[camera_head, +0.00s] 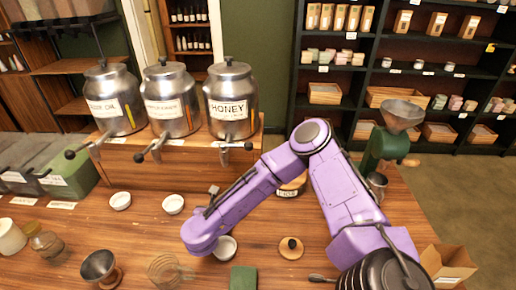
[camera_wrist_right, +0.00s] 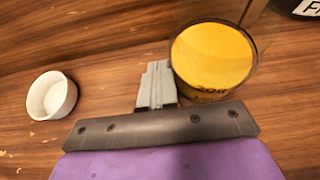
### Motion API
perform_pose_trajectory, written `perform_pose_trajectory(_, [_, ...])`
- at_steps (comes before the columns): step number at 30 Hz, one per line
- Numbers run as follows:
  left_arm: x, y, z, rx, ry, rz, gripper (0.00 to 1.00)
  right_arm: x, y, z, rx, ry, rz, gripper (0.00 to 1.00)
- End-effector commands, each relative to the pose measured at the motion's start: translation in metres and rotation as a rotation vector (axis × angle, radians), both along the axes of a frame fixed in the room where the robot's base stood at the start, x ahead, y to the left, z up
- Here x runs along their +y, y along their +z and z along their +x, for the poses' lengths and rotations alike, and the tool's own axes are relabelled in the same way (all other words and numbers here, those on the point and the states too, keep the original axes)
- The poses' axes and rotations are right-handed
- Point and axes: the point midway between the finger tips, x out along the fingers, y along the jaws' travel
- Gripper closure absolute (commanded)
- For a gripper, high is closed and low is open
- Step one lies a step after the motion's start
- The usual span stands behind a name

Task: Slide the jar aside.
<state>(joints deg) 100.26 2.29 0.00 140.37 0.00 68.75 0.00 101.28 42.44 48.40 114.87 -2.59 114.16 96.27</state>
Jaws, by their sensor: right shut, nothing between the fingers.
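A round jar (camera_wrist_right: 212,55) with a yellow top or contents stands on the wooden table in the right wrist view. Its lower part shows dark lettering. My right gripper (camera_wrist_right: 157,68) is shut and empty, just left of the jar's near side. They look very close; I cannot tell if they touch. In the head view the tip of my right gripper (camera_head: 214,189) shows past my purple arm. I cannot make out the yellow jar there; the arm hides the table right of the tip. My left gripper is not in view.
A white bowl (camera_wrist_right: 52,95) stands left of the gripper, with bare table between. A labelled container (camera_head: 291,187) is partly behind my arm. Three metal dispensers (camera_head: 230,100) stand on a wooden stand at the back. A lidded wooden item (camera_head: 291,248) and a green grinder (camera_head: 385,147) are right.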

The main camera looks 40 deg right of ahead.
Motion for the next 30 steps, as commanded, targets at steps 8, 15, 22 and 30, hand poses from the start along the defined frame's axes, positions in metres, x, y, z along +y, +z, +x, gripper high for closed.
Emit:
perform_pose_trajectory(8, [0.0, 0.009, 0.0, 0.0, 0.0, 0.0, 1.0, -0.017, 0.001, -0.018, 0.0, -0.002, 0.0, 1.0])
perform_pose_trajectory(15, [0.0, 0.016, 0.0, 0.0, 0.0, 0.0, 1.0, -0.03, 0.002, -0.033, 0.0, -0.003, 0.0, 1.0])
perform_pose_trajectory(22, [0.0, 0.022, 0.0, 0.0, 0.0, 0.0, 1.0, -0.043, 0.001, -0.048, 0.001, -0.002, 0.0, 1.0])
perform_pose_trajectory(30, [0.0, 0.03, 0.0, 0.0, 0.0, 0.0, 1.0, -0.058, 0.002, -0.065, 0.001, -0.002, 0.001, 1.0])
